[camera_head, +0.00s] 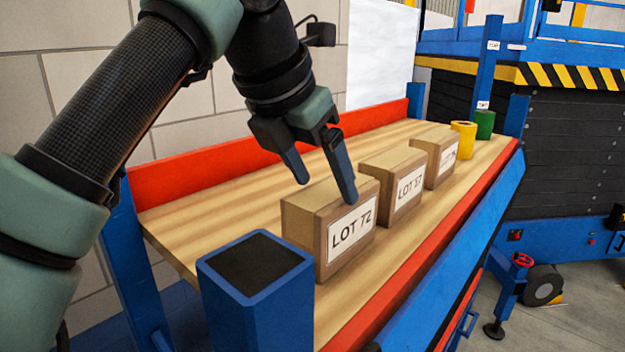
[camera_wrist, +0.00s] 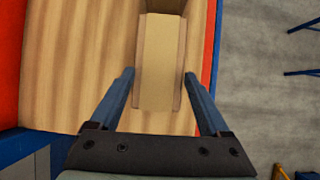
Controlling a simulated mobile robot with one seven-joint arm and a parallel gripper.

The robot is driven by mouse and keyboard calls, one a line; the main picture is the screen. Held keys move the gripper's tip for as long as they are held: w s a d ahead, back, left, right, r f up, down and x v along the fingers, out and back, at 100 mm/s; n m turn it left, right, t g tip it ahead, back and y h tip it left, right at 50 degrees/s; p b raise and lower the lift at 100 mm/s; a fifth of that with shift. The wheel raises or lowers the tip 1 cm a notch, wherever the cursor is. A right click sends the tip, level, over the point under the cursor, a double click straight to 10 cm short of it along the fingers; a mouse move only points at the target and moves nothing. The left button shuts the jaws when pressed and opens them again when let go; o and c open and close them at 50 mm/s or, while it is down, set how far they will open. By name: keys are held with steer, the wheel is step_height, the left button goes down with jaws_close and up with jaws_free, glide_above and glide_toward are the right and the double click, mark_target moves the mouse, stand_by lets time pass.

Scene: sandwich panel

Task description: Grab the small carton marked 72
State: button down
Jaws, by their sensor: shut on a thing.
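The small brown carton marked LOT 72 (camera_head: 351,234) stands upright on the wooden shelf (camera_head: 228,215), nearest in a row of three. Its white label faces the front edge. My gripper (camera_head: 328,191) reaches down from above and is shut on this carton, one blue-grey finger on the label side and the other on the back side. The far finger's contact is hard to see in the head view. In the wrist view the carton's top (camera_wrist: 160,75) lies between the two fingers.
A LOT 57 carton (camera_head: 398,187) and a third carton (camera_head: 440,157) stand behind it in the row. Yellow (camera_head: 463,140) and green (camera_head: 484,125) cylinders are at the far end. Red rails (camera_head: 238,161) edge the shelf. A blue post (camera_head: 257,300) stands in front. Shelf behind the cartons is clear.

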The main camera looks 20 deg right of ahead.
steer(key=shift+w+d+r+g+y+b, duration=0.35)
steer(key=shift+d+b, duration=0.15)
steer(key=shift+d, duration=0.1)
steer(key=shift+w+d+r+g+y+b, duration=0.25)
steer(key=shift+w+d+g+b, duration=0.15)
steer(key=shift+d, duration=0.2)
steer(key=shift+s+r, duration=0.1)
steer(key=shift+r, duration=0.2)
steer(key=shift+a+r, duration=0.4)
steer(key=shift+r, duration=0.05)
steer(key=shift+d, duration=0.1)
steer(key=c, duration=1.6)
jaws_free()
steer(key=shift+c, duration=1.6)
jaws_free()
steer(key=shift+r, duration=0.1)
steer(key=shift+r, duration=0.1)
